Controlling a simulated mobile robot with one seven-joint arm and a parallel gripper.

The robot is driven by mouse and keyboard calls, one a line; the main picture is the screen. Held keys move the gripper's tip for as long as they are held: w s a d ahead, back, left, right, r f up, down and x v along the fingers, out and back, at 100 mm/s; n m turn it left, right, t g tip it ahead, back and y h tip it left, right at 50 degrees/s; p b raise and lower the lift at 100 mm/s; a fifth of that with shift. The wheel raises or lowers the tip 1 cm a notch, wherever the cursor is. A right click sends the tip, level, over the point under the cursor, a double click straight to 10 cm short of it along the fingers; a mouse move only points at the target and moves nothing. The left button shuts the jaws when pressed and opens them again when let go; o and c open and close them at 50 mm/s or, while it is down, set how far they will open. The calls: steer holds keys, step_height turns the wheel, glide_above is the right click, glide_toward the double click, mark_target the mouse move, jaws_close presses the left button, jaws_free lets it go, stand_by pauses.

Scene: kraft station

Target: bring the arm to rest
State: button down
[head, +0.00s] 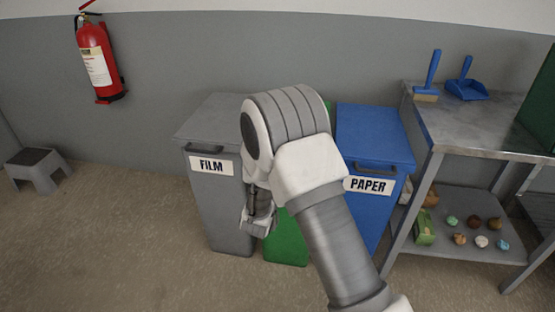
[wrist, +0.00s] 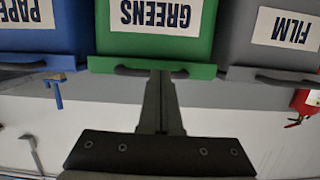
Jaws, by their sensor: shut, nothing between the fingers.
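My arm reaches forward and bends down in the head view, and my gripper (head: 257,228) hangs in front of the grey and green bins. In the wrist view my gripper (wrist: 161,78) shows its two fingers together with nothing between them. That view is upside down. The fingertips overlap the front edge of the green bin's lid there; I cannot tell how far apart they are.
A grey FILM bin (head: 215,215), green GREENS bin (head: 286,245) and blue PAPER bin (head: 372,212) stand side by side. A metal table (head: 455,125) with a brush and dustpan is at right. A step stool (head: 38,168) stands far left.

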steer(key=s+d+r+n+g+y, duration=0.1)
steer(key=s+d+r+g+y, duration=0.15)
steer(key=s+r, duration=0.5)
steer(key=s+d+r+n+g+y, duration=0.1)
steer(key=s+r+g+y, duration=0.2)
steer(key=r, duration=0.8)
steer(key=s+d+r+g+h, duration=0.15)
steer(key=s+d, duration=0.35)
steer(key=s, duration=0.8)
steer(key=s+d+r+g+h, duration=0.15)
steer(key=s+d, duration=0.35)
steer(key=s, duration=0.9)
step_height(320, 180, up, 25)
steer(key=p, duration=2.5)
steer(key=shift+r+n+g+y, duration=0.2)
steer(key=shift+n+g+y, duration=0.1)
steer(key=shift+g+y, duration=0.05)
steer(key=shift+w+d, duration=0.1)
